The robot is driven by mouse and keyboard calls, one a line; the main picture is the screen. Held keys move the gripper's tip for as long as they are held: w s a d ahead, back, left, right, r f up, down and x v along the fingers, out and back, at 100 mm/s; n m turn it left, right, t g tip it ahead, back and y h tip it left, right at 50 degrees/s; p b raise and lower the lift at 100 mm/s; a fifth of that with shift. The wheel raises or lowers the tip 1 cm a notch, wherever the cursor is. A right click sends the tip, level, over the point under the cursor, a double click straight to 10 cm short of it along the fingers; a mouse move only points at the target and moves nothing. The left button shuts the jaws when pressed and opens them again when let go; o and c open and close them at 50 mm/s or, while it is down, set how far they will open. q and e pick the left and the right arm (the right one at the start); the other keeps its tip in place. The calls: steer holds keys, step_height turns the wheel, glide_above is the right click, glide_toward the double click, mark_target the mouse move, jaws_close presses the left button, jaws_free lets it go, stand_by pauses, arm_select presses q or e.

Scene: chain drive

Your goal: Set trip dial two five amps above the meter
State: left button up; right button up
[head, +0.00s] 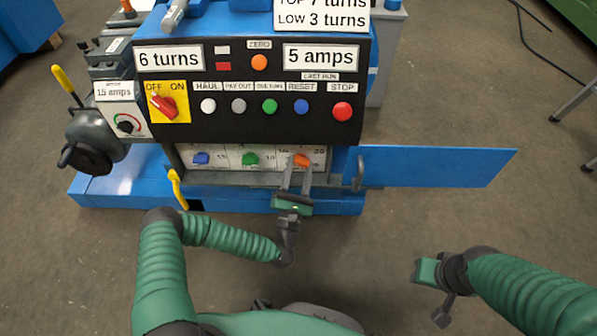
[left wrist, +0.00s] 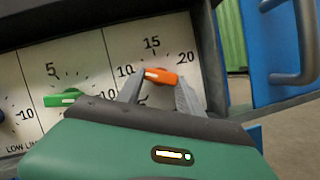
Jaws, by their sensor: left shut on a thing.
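An orange dial knob (head: 302,160) is the rightmost of three dials in the recess below the front panel. In the left wrist view the orange knob (left wrist: 162,77) lies nearly level, its white mark at the left end toward 10; its scale shows 10, 15 and 20. My left gripper (head: 297,176) is shut on this knob; its fingers also show in the left wrist view (left wrist: 158,88). The meter display (head: 321,57) reads 5 amps. My right gripper (head: 426,272) is away at the lower right, over the floor; its fingers are unclear.
A green dial knob (head: 250,159) and a blue one (head: 201,158) sit left of the orange knob. A blue door (head: 435,167) with a handle stands open to the right. A small box (head: 122,108) reads 15 amps. Buttons, including red STOP (head: 342,111), line the panel above.

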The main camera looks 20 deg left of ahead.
arm_select(q)
steer(key=shift+f+n, duration=0.25)
steer(key=shift+n, duration=0.15)
steer(key=o, duration=1.3)
steer(key=shift+o, duration=0.4)
steer(key=shift+r, duration=0.1)
